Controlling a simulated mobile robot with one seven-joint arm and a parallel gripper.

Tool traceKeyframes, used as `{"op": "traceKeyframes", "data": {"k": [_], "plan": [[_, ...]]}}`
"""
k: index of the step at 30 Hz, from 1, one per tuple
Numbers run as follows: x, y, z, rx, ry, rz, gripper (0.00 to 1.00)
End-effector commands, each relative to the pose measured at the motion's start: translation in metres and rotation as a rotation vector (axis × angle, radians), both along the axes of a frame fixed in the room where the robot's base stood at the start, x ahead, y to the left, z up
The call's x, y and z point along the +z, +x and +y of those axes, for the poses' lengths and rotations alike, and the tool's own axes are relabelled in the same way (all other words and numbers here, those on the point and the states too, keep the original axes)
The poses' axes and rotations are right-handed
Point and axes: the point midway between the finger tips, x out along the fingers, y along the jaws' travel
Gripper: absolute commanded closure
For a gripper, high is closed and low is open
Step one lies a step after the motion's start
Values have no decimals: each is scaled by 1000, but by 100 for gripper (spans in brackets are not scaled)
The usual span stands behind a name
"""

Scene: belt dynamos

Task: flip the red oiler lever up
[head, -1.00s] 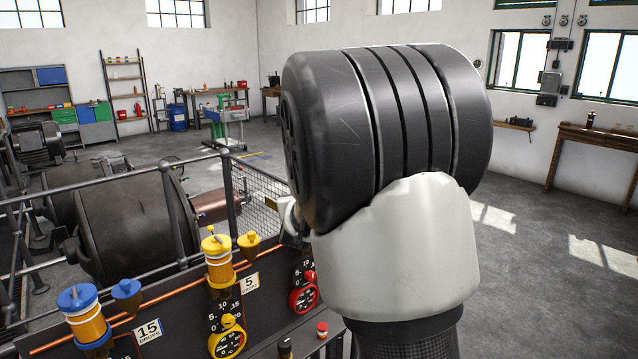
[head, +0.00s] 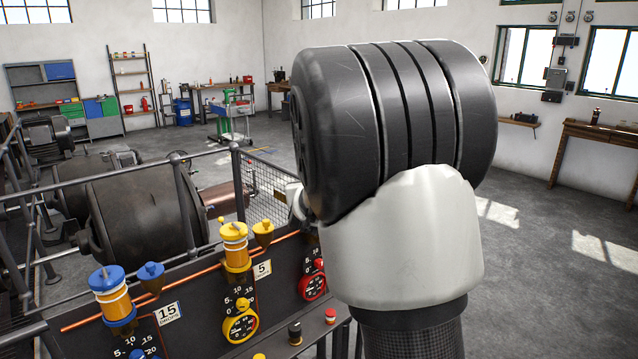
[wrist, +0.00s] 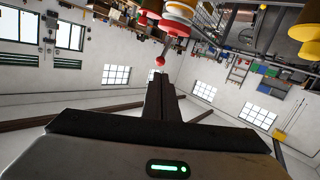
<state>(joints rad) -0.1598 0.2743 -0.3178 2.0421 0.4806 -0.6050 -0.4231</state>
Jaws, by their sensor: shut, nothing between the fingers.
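In the wrist view, which looks upside down, a red oiler (wrist: 176,25) with a white band hangs from the top edge. A small red knob (wrist: 160,62), apparently the lever's end, sits below it, just beyond the tips of my gripper (wrist: 158,76). The fingers are shut together and empty. I cannot tell whether they touch the knob. In the head view my own arm hides the gripper, the red oiler and its lever; only the red dial (head: 312,286) beside the arm shows.
The panel also carries a yellow oiler (head: 235,248) with a yellow dial (head: 240,325) and a blue oiler (head: 112,295). A copper pipe (head: 85,322) runs along it. Railings (head: 187,205) and a large dark machine (head: 140,222) stand behind. The floor at right is clear.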

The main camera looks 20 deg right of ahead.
Motion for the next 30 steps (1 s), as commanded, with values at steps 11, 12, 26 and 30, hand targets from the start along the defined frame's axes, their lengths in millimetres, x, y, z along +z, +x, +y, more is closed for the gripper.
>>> {"op": "traceKeyframes", "data": {"k": [11,12,26,30], "plan": [[26,-68,34,2,2,-2,100],[29,-72,37,2,3,-2,100],[31,-85,43,0,-1,1,100],[32,-86,47,19,17,7,100]]}}
